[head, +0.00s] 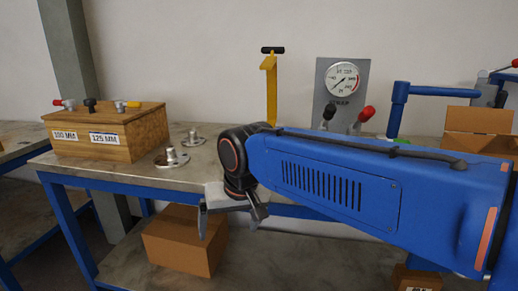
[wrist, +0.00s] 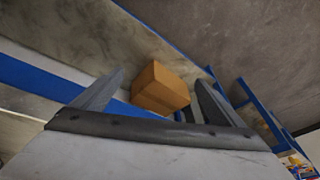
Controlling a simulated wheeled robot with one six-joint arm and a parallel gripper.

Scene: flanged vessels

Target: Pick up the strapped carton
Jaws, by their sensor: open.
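A plain brown closed carton (head: 180,242) stands on the lower shelf, under the bench, left of centre in the head view. It also shows in the wrist view (wrist: 160,88), between and beyond the fingers. I cannot make out a strap on it. My gripper (head: 230,218) is open and empty, pointing down in front of the bench. In the head view its fingers overlap the carton's right side. In the wrist view the gripper (wrist: 159,80) is apart from the carton, with visible distance between them.
A wooden box (head: 110,133) and flanged parts (head: 172,158) sit on top. Other cartons are an open one (head: 478,122) and a low one (head: 412,278).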

